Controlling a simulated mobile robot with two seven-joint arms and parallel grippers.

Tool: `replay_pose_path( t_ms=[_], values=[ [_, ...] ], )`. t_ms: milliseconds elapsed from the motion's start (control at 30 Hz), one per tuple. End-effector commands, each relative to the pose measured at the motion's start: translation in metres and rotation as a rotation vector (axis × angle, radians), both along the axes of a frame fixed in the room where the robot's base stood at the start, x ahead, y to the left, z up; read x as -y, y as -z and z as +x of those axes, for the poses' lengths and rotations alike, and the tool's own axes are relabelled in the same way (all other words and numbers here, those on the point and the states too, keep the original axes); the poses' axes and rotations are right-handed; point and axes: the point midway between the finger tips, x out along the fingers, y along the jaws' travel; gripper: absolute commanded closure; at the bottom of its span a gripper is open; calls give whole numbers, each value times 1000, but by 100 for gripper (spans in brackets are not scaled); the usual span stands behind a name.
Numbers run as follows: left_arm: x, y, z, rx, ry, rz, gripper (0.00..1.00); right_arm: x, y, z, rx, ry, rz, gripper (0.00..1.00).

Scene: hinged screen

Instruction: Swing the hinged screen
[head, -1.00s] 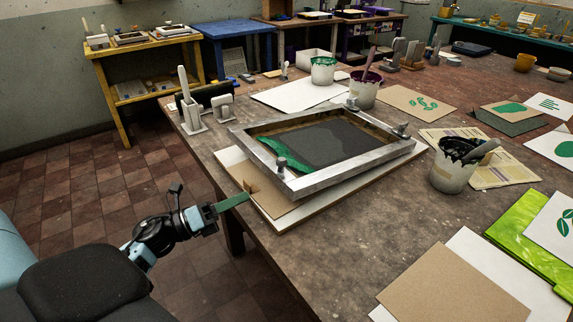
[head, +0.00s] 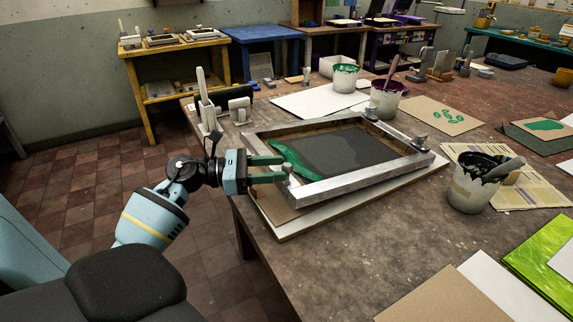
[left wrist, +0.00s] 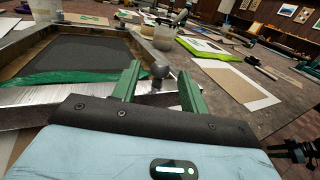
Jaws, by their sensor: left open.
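The hinged screen (head: 390,181) is a metal frame with dark mesh and a streak of green ink, lying nearly flat over a board on the table. Clamp-like hinges sit at its far right side. A small grey knob (head: 287,169) stands on the frame's near left corner. My left gripper (head: 284,169) has green fingers and is at that corner. In the left wrist view the fingers (left wrist: 162,84) are spread, and the knob (left wrist: 160,70) shows between and just beyond their tips; whether they touch it I cannot tell.
A base board (head: 290,232) lies under the screen. A pot of black ink (head: 466,190) stands to the right, with two ink pots (head: 386,103) behind. A grey stand (head: 209,115) is near the table's left edge. Bare table (head: 340,265) lies in front.

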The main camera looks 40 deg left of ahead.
Motion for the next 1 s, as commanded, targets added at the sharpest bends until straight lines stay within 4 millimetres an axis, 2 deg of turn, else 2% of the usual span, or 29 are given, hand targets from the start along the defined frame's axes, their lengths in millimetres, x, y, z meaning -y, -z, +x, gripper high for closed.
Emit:
replay_pose_path(
  t_ms=[33,200,600,933,1000],
  values=[
    [6,-5,6,6,1,-3,56,0,-3,2,5,-1,-1,64],
    [19,-3,19,3,0,-1,56,2,-7,3,8,-2,-3,64],
    [25,0,24,-1,1,-1,56,3,-7,1,6,-4,-6,64],
    [25,0,24,-1,1,-1,98,3,-7,1,5,-4,-7,64],
    [25,0,24,-1,1,-1,100,3,-7,1,5,-4,-7,64]
  ],
)
